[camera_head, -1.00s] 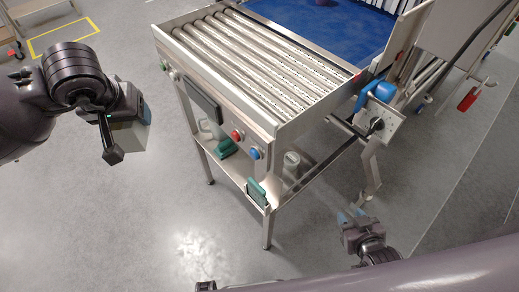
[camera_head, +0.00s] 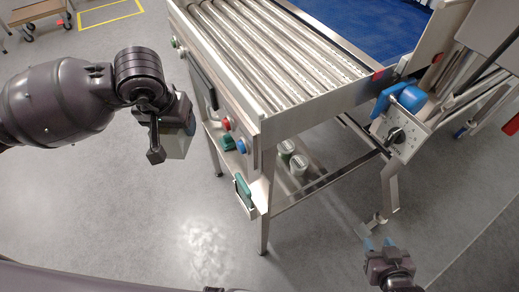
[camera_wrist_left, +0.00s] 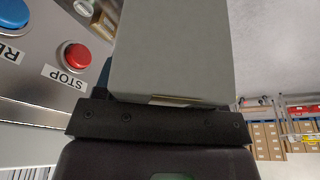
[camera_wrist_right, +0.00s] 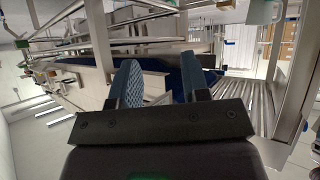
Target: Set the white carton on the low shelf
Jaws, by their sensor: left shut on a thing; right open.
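The white carton (camera_head: 178,143) shows as a pale box in my left gripper (camera_head: 172,128), which is shut on it. The carton is in the air, a little left of the conveyor frame, apart from it. In the left wrist view the carton (camera_wrist_left: 172,50) fills the upper middle and hides the fingertips. The low shelf (camera_head: 226,163) is a narrow metal ledge under the roller conveyor, right of the carton. My right gripper (camera_head: 378,244) is open and empty at the lower right; its two blue pads show in the right wrist view (camera_wrist_right: 162,82).
Two green items (camera_head: 243,190) and two cans (camera_head: 293,157) are at shelf level. The roller conveyor (camera_head: 270,55) stands above, with red and blue buttons (camera_head: 241,146) on its side panel. A conveyor leg (camera_head: 265,225) stands in front.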

